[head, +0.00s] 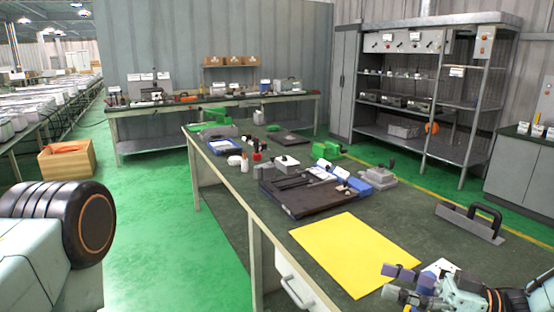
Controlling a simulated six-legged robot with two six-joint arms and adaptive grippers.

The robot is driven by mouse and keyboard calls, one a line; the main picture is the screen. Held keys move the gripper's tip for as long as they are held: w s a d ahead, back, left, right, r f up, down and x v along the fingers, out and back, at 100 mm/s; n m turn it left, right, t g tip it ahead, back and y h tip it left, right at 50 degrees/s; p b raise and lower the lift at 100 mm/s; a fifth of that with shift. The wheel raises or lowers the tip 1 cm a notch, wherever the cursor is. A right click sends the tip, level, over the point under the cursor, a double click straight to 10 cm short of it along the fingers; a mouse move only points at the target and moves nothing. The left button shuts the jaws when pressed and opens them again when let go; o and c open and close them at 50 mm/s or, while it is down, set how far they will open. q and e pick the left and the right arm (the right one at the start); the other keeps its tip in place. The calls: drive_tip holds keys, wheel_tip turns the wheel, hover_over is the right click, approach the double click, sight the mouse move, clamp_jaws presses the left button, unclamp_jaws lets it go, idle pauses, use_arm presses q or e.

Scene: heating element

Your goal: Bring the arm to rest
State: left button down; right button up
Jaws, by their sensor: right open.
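My right gripper (392,281) is in the lower right corner of the head view, with its arm coming in from the right edge. Its two fingers are apart and nothing shows between them. It is over the near right part of the workbench, just right of the yellow sheet's (352,252) near corner. A small white item (440,266) shows beside the gripper, partly hidden by it. My left arm shows only as a large dark ringed joint and a pale link at the left edge. My left gripper is out of view.
A dark tray (297,202) with tools lies mid-bench, by blue parts (378,178) and a grey block (377,177). A grey plate with a black handle (470,222) lies right. Shelving (425,127) and another bench (205,105) stand behind. Green floor is open left.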

drive_tip(key=s+a+f+m+t+h, duration=0.1)
drive_tip(key=a+f+m+h, duration=0.3)
drive_tip(key=f, duration=0.5)
drive_tip(key=s+a+f+m+t+h, duration=0.1)
drive_tip(key=f+m+h, duration=0.4)
drive_tip(key=f, duration=0.3)
drive_tip(key=s+d+f+m+g+h, duration=0.1)
drive_tip(key=s+d+f+g+h, duration=0.2)
drive_tip(key=s, duration=0.6)
drive_tip(key=s+d+f+m+g+h, duration=0.1)
drive_tip(key=s+f+g+h, duration=0.3)
drive_tip(key=s, duration=0.5)
drive_tip(key=s+d+f+m+g+h, duration=0.15)
drive_tip(key=s+f, duration=0.25)
drive_tip(key=s, duration=0.5)
wheel_tip(320, 180, down, 9)
drive_tip(key=b, duration=0.9)
drive_tip(key=shift+w+d+n, duration=0.15)
drive_tip(key=shift+d+n, duration=0.1)
drive_tip(key=shift+n, duration=0.1)
drive_tip(key=shift+w+r, duration=0.1)
drive_tip(key=shift+w, duration=0.05)
